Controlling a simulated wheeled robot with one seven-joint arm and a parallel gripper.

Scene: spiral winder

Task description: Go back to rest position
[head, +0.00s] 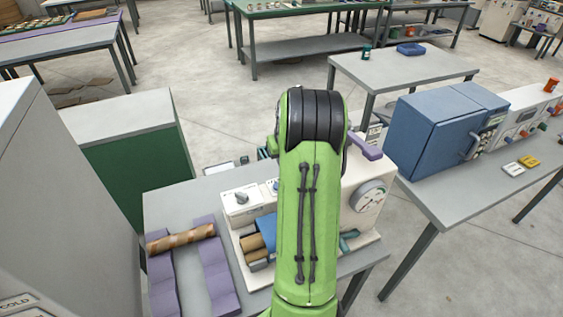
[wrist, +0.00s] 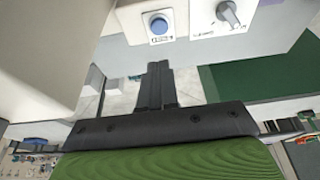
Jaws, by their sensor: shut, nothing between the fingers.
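My gripper (wrist: 155,85) shows in the wrist view with its dark fingers together and nothing between them. In the head view my green arm reaches forward over the spiral winder (head: 362,200) and hides its middle, and the gripper itself is hidden behind the arm. The winder is a cream machine on a grey table, with a dial on its right and a knob on its left. In the wrist view a cream panel with a blue button (wrist: 159,26) and a grey knob (wrist: 228,14) is close beyond the fingertips, apart from them.
A brown striped tube (head: 181,239) lies across two purple supports (head: 215,262) left of the winder. A blue cabinet (head: 435,130) stands on the right table. A green-sided cabinet (head: 135,155) and a tall grey cabinet (head: 50,190) stand at the left. Open floor lies behind.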

